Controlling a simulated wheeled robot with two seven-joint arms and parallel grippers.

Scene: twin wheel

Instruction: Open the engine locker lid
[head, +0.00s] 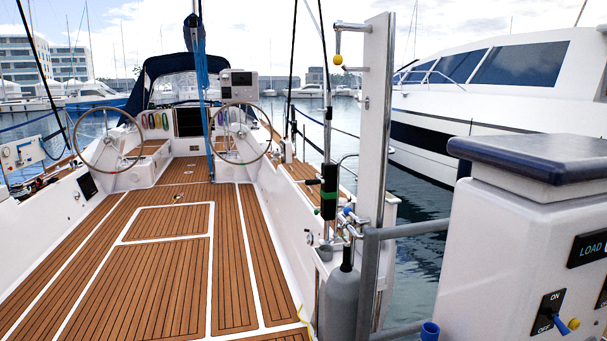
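No locker lid is labelled in the head view. The teak cockpit floor (188,193) has several panels edged by white seams. A smaller rectangular panel (167,221) lies flat in the middle, and a larger panel (140,285) lies flat nearer to me. I cannot tell which of these, if any, is the engine locker lid. No panel stands raised. Neither of my grippers shows in this view.
Two steering wheels (77,142) (269,135) stand at the far end of the cockpit. A grey gas cylinder (342,300), a white post (375,120) and a white console with a switch (553,312) stand on the right. The deck floor is clear.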

